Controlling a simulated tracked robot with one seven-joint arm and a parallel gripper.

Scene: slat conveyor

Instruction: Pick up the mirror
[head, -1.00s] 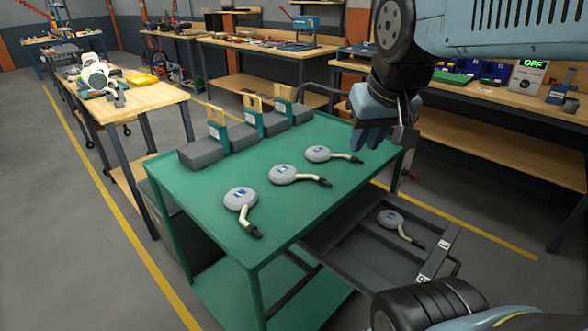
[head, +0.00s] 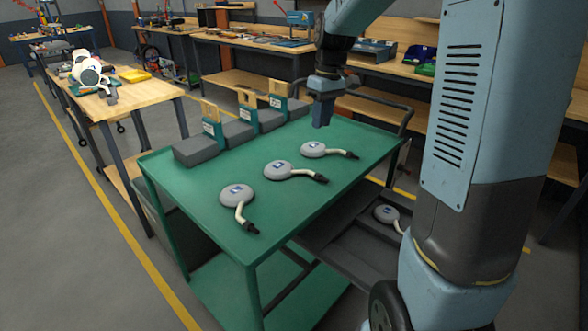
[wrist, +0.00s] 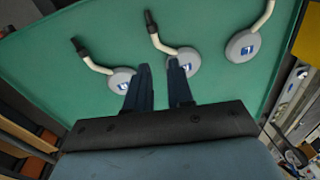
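Three similar grey round mirrors, each with a blue label and a bent cream stalk ending in a black tip, lie apart on the green table: near mirror (head: 237,194), middle mirror (head: 279,170), far mirror (head: 314,149). All three also show in the wrist view, the middle one (wrist: 188,60) close by my right finger in the picture. My gripper (head: 321,113) hangs above the table's far part, pointing down, clear of the mirrors. In the wrist view its two dark fingers (wrist: 160,68) stand apart with only green tabletop between them.
The green table (head: 210,222) has grey blocks with teal and wooden uprights (head: 232,130) along its far left edge. Another such mirror (head: 387,214) lies on a dark lower tray at right. A wooden bench (head: 122,100) stands left; long workbenches run behind.

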